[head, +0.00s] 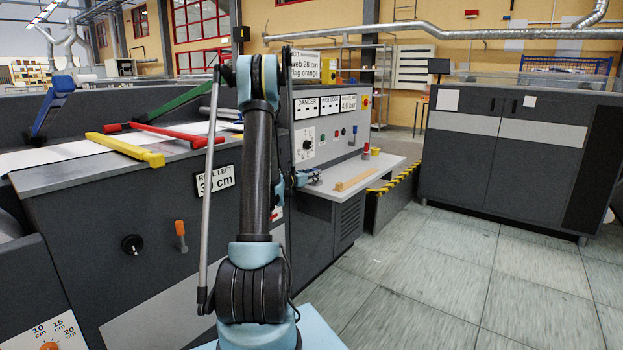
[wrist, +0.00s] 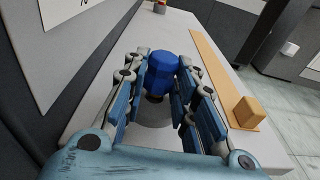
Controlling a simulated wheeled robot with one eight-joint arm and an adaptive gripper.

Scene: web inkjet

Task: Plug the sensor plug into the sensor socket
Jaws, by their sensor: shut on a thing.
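My gripper (wrist: 171,92) is shut on a blue, faceted plug-like thing (wrist: 176,68), which I take to be the sensor plug. It stands between the fingers above the pale shelf (wrist: 120,72). A dark round part shows under it; I cannot tell whether the plug touches the shelf. In the head view my gripper (head: 307,178) is small and mostly hidden behind my arm, at the left end of the shelf, and the plug cannot be made out there. I cannot identify the sensor socket in either view.
A wooden strip with a block (wrist: 249,111) lies right of the gripper. The control panel (head: 328,130) with knobs and labels rises behind the shelf. A red-and-yellow button (head: 375,151) stands at its far end. Floor to the right is clear.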

